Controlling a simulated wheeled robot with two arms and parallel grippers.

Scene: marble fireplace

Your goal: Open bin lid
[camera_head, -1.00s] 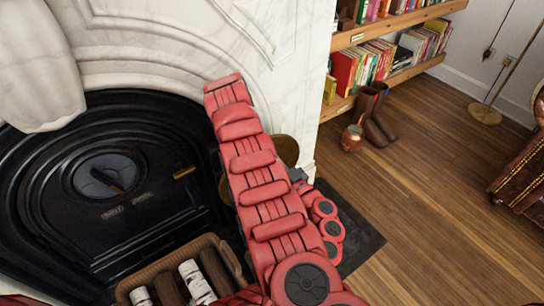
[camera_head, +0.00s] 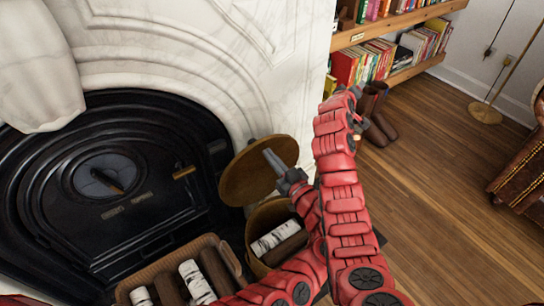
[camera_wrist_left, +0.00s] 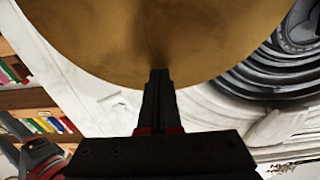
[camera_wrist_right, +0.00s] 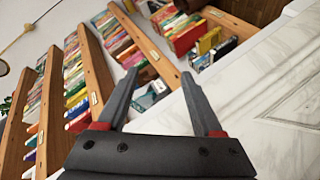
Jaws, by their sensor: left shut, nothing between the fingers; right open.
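The bin (camera_head: 262,268) is a round brown container beside the black fireplace, with a pale log and a dark log inside. Its round brown lid (camera_head: 237,182) stands raised and tilted behind the open mouth. My left gripper (camera_head: 268,153) is shut and empty, in front of the lid's face. In the left wrist view the lid's underside (camera_wrist_left: 200,40) fills the top, with the shut fingertips (camera_wrist_left: 158,73) at its edge; I cannot tell whether they touch. My right gripper (camera_wrist_right: 159,78) is open and empty, up and away from the bin.
A brown basket (camera_head: 160,265) of logs stands left of the bin. The marble surround (camera_head: 290,90) is close behind the lid. Bookshelves (camera_head: 390,55), brown boots (camera_head: 380,130) and an armchair (camera_head: 525,170) are to the right. The wooden floor (camera_head: 450,200) between is clear.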

